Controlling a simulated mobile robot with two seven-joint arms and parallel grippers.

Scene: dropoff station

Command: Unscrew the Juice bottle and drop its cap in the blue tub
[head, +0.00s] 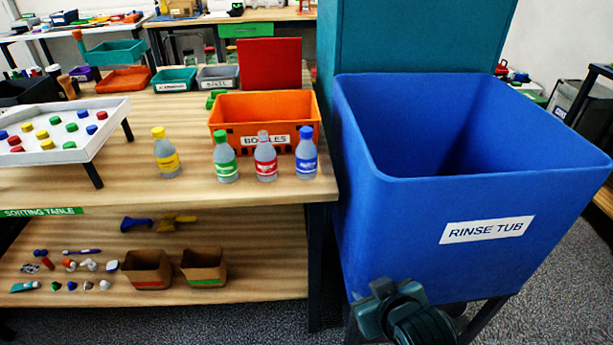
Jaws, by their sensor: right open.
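My right gripper (375,305) is open and low in front of the tub, apart from the bottles. My left gripper is not in view.
An orange BOTTLES crate (225,104) stands close behind the bottles. A white tray on legs (85,150) with coloured caps is at left. The lower shelf (265,270) holds small items and two brown boxes. The tabletop (200,192) before the bottles is clear.

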